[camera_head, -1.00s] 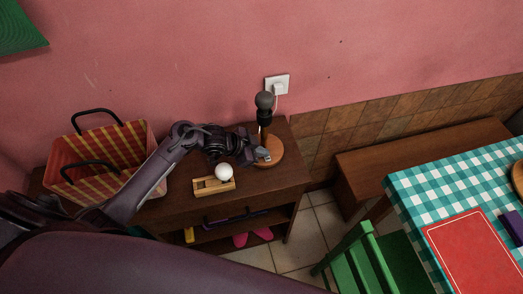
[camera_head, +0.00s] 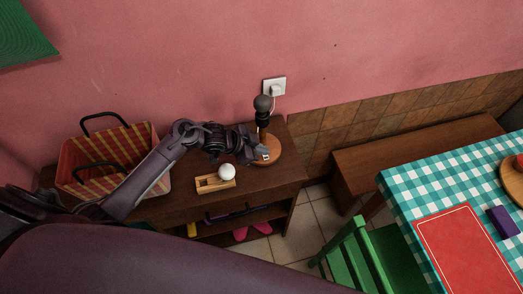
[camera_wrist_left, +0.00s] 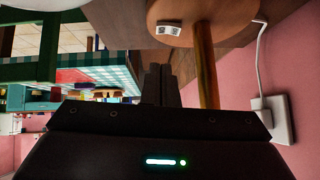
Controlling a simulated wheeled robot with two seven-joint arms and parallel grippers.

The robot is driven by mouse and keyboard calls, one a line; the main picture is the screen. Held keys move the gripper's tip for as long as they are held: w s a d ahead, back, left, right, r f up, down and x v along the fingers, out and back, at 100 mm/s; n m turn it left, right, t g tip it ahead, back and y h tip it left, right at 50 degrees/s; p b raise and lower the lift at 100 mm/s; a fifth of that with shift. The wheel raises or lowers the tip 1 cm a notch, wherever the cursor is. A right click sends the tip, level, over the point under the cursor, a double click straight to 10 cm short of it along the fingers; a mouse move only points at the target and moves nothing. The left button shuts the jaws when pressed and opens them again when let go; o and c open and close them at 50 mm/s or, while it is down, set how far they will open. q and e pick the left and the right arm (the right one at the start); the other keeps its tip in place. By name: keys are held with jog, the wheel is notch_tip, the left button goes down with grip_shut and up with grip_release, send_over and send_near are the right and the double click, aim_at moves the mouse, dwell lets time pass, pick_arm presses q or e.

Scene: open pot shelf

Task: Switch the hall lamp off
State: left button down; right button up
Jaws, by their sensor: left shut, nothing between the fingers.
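The lamp (camera_head: 263,103) stands on the dark wooden shelf against the pink wall. Its round bulb is dark grey and shows no glow. It has a wooden post and a round wooden base (camera_head: 273,154). In the left wrist view, the base (camera_wrist_left: 206,36) is at the top with a small white rocker switch (camera_wrist_left: 168,27) on it, and the post (camera_wrist_left: 206,70) comes down beside my fingers. My left gripper (camera_head: 262,154) is shut and empty, over the near side of the base. Its fingers (camera_wrist_left: 160,82) point toward the switch; I cannot tell whether they touch it. My right gripper is out of view.
A white ball (camera_head: 227,172) sits on a small wooden holder (camera_head: 212,185) left of the base. A red and yellow striped basket (camera_head: 85,160) stands at the shelf's left. A wall socket (camera_head: 274,87) with a plug is behind the lamp. A green chair (camera_head: 365,258) stands to the right.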

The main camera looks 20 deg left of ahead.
pick_arm(q)
jog(key=b+v, duration=0.2)
jog(key=v, duration=0.8)
jog(key=shift+b, duration=0.35)
jog(key=b, duration=0.2)
jog(key=w+b, duration=0.1)
jog(key=b, duration=0.1)
jog(key=shift+w+a+r+b, duration=0.2)
jog(key=shift+a+r+b, duration=0.05)
jog(key=shift+a+b, duration=0.1)
jog(key=shift+s, duration=0.1)
jog(key=shift+d, duration=0.1)
